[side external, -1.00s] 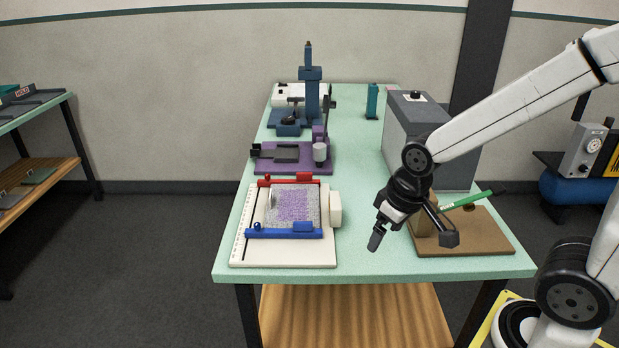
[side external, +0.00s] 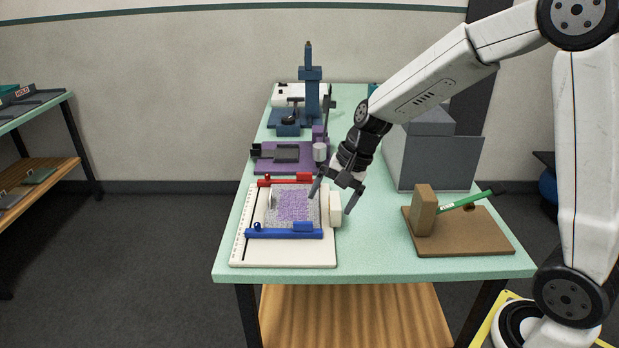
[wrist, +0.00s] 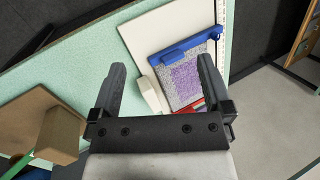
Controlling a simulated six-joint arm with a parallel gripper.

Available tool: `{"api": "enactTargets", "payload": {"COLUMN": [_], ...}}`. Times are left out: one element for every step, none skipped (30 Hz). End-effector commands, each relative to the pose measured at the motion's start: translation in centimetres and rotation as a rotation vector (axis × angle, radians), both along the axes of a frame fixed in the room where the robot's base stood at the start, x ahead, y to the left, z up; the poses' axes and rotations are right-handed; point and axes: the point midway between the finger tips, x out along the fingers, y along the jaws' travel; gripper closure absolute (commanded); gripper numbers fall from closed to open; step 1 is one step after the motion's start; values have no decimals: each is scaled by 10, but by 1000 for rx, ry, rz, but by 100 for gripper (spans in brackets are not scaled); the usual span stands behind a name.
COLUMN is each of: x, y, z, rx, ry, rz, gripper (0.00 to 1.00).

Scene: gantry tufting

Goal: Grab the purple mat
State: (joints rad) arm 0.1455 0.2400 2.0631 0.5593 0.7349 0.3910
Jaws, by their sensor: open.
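The purple mat (side external: 293,205) is a speckled grey sheet with a purple middle. It lies flat on a white board (side external: 283,258), between a red bar (side external: 286,181) at the back and a blue bar (side external: 284,232) at the front. In the wrist view the mat (wrist: 183,75) shows near the right finger, which hides part of its surroundings. My gripper (side external: 331,204) is open and empty, above the board's right edge. Its fingers straddle the white block (side external: 335,208) at the mat's right side in the side view. In the wrist view the block (wrist: 149,93) shows between the fingers.
A brown stand (side external: 465,240) with an upright block and a green tool (side external: 466,199) is at the right. A grey box (side external: 437,160) stands behind it. A purple fixture (side external: 285,157) and a blue press (side external: 311,100) stand behind the board. The table between board and stand is clear.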

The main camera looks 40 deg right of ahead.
Motion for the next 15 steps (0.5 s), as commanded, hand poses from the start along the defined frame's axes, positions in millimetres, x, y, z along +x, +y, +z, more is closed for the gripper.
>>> {"api": "enactTargets", "payload": {"x": [15,23,35,44,52,63,72,80,92,100,108,120,128,136,146], "y": [-3,-4,-6,-7,-9,-11,-13,-16,-19,-22,-25,-29,-32,-36,-42], "z": [-2,-2,-2,-3,-3,-3,-3,-4,-4,-5,-5,-5,-5,-6,-6], "rx": [54,89,136,171,208,257,293,332,382,421,461,512,554,594,647], "ry": [16,26,39,48,57,69,79,89,101,112,121,133,143,154,165], "rz": [-77,-124,-184,-230,-276,-335,-378,-419,-476,-517,-558,-611,-648,-685,-734], "gripper": [0,0,0,0,0,0,0,0,0,0,0,0,0,0,0]}}
